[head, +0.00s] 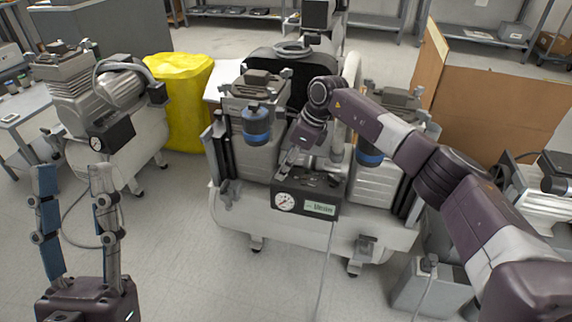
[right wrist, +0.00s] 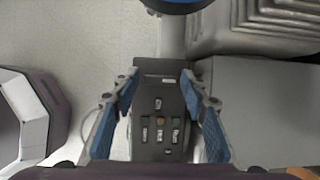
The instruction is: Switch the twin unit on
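The twin unit (head: 262,220) stands in the middle of the head view, a pale tank on casters with two ribbed compressor heads. Its dark control box (head: 305,196) sits at the front between the heads, with a round gauge (head: 286,202) and a small lit display (head: 320,209). In the right wrist view the box's top panel (right wrist: 158,108) shows several small switches or buttons. My right gripper (right wrist: 158,78) is open, fingers on either side of the panel in that view; contact cannot be told. My left gripper (head: 74,170) is open and empty at lower left, away from the unit.
Another compressor (head: 90,95) with a gauge stands at left, near a yellow bag (head: 182,100). A brown board (head: 500,110) is at right, with a grey box (head: 425,288) on the floor below. The floor (head: 190,260) front left of the unit is mostly clear.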

